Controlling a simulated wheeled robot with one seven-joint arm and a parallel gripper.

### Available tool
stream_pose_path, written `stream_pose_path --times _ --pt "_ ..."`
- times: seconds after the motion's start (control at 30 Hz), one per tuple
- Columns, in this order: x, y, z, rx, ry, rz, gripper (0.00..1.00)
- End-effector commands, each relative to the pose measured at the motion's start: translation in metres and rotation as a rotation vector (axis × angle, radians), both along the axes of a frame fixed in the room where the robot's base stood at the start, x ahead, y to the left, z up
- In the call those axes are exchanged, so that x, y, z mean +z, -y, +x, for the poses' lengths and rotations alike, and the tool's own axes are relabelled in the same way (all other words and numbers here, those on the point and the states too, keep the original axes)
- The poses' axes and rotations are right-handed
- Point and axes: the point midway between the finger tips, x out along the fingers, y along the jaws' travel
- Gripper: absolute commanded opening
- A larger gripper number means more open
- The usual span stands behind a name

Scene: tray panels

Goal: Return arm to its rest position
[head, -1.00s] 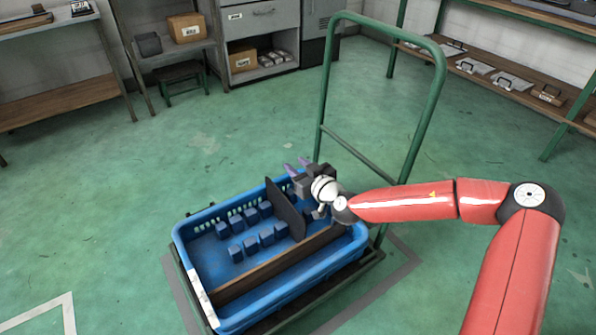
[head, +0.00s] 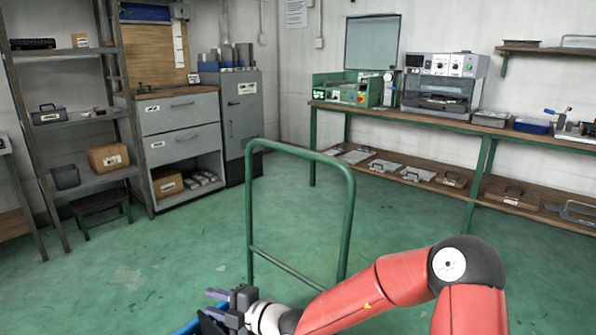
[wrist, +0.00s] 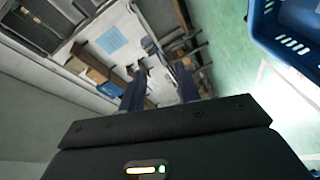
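My red arm reaches in from the lower right of the head view. My gripper (head: 214,303) is at its end near the bottom edge, with two purple fingers pointing left. In the wrist view the two dark fingers (wrist: 160,90) stand apart with nothing between them, so it is open and empty. A blue crate (head: 186,328) shows only as a sliver below the gripper in the head view. Its slotted wall (wrist: 290,35) is at the top right of the wrist view. The crate's contents are hidden now.
The green trolley handle (head: 351,210) stands upright just behind my gripper and forearm. A grey cabinet (head: 180,115) and shelves (head: 85,118) are at the back left. A long workbench (head: 440,116) runs along the right wall.

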Motion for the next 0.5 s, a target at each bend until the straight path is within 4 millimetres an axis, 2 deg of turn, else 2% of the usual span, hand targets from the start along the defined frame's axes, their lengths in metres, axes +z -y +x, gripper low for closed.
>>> stream_pose_path --times 0.03,0.1,0.27,0.37,0.5 --pt "0.008 0.001 -0.015 0.077 0.184 -0.105 0.33" --pt "0.014 0.007 -0.036 0.194 0.443 -0.245 0.33" --pt "0.023 0.032 -0.08 0.487 1.011 -0.538 0.33" --pt "0.027 0.057 -0.105 0.69 1.342 -0.698 0.33" --pt "0.035 0.101 -0.136 1.009 1.769 -0.888 0.33"
